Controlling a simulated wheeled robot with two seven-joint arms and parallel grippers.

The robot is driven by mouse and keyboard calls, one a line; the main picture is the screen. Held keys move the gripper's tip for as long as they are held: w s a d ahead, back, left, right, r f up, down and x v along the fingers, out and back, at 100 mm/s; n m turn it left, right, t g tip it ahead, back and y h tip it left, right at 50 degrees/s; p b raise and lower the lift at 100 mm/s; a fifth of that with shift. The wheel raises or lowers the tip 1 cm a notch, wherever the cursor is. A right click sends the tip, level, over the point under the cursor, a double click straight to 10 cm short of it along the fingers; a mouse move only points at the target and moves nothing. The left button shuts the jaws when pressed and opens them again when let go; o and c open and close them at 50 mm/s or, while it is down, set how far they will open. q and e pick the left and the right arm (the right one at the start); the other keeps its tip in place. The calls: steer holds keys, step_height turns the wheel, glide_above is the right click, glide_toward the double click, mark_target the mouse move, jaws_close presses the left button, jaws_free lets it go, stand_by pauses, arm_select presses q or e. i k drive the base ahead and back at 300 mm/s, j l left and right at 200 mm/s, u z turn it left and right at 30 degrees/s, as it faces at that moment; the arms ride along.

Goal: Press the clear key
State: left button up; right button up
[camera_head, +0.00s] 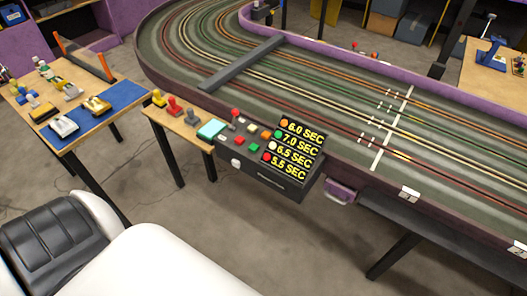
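A dark control console (262,181) stands at the near edge of the slot track. Its sloped top carries several small coloured keys, among them a red key (240,140), a green key (254,148) and an orange key (266,135). Any labels are too small to read, so I cannot tell which is the clear key. A display (298,147) on the console's right shows 6.0, 7.0, 6.5 and 5.5 SEC in yellow. Neither of my grippers is in view.
A wooden side table (182,124) with a teal pad (211,130) adjoins the console's left. A table with toy cars on a blue mat (95,118) stands further left. The track (330,100) fills the back and right. Bare floor (190,215) lies in front.

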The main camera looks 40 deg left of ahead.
mark_target(235, 163)
steer(key=u, duration=1.35)
